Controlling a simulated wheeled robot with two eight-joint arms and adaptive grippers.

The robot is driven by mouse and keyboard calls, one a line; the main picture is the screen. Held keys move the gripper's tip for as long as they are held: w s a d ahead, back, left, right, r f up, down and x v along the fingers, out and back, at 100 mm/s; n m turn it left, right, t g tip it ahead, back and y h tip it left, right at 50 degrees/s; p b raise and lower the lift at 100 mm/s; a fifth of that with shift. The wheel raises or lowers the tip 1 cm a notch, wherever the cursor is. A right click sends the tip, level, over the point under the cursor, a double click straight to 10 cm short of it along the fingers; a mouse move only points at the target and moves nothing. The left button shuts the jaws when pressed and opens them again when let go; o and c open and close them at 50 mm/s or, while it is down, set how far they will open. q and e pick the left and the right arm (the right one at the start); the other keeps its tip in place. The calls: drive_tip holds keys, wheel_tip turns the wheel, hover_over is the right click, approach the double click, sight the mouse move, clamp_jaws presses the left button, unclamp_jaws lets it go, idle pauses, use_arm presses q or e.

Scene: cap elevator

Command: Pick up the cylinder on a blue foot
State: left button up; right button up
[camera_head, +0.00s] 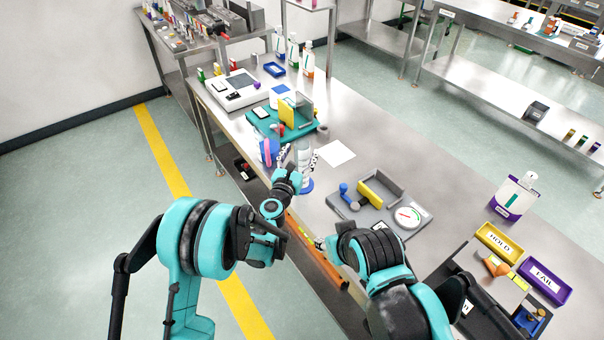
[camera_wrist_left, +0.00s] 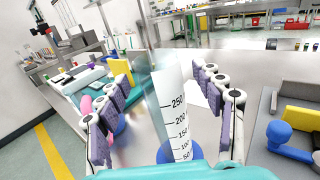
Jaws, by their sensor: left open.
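The clear graduated cylinder (camera_head: 305,160) stands upright on its blue foot (camera_head: 307,186) near the table's left edge. In the left wrist view the cylinder (camera_wrist_left: 172,112), with its printed scale, rises between my two finger pads, and part of its blue foot shows low down. My left gripper (camera_head: 291,166) is open around or just in front of the cylinder; I see no clear contact. Its fingers also show in the wrist view (camera_wrist_left: 162,98), with gaps to the cylinder. My right arm comes in at the lower middle; its fingers are not clear.
A blue cup (camera_head: 265,158) with a pink item stands close left of the cylinder. Behind is a teal tray (camera_head: 262,122) with a yellow block. A white sheet (camera_head: 336,153) and a grey fixture plate (camera_head: 350,208) lie to the right. Bare table lies beyond the sheet.

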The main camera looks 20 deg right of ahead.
use_arm(q)
drive_tip(key=shift+x, duration=1.1)
drive_tip(key=shift+c, duration=0.3)
clamp_jaws()
drive_tip(key=shift+r, duration=0.1)
wheel_tip(320, 180, up, 10)
drive_tip(key=p, duration=0.3)
drive_tip(key=shift+a, duration=0.1)
